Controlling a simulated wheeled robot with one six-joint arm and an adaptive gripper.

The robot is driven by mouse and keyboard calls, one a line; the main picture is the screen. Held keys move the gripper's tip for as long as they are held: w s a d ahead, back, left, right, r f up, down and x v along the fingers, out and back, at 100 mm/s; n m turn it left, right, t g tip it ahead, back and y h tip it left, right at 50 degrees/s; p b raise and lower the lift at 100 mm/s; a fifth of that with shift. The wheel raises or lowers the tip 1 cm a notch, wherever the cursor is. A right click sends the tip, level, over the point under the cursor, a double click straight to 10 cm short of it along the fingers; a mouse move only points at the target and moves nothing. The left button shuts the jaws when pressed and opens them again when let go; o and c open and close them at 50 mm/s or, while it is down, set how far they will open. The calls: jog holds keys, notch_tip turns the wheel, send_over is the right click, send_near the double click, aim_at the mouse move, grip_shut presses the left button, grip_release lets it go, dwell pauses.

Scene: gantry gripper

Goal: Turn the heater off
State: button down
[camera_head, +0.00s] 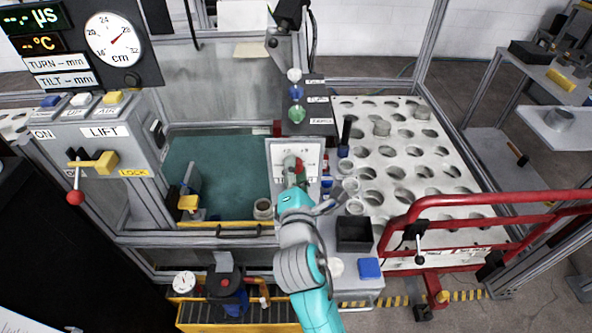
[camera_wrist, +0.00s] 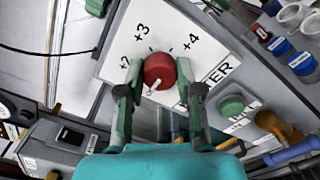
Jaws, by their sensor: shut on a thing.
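The heater panel (camera_head: 283,150) is a white plate behind my gripper in the head view. The pointer slants to the lower left of the picture. My gripper (camera_wrist: 160,75) has one finger on each side of the knob and is shut on it. In the head view my gripper (camera_head: 294,178) covers most of the panel's lower part.
A green button (camera_wrist: 231,105) is close to the right finger in the wrist view. Small jars (camera_head: 350,185) and a black bin (camera_head: 354,232) stand right of my arm. A red rail (camera_head: 480,203) is farther right. A lift box (camera_head: 105,140) is at the left.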

jog(key=shift+f, duration=0.1)
jog(key=c, duration=0.8)
grip_release()
jog(key=shift+o, duration=0.2)
jog(key=s, duration=1.2)
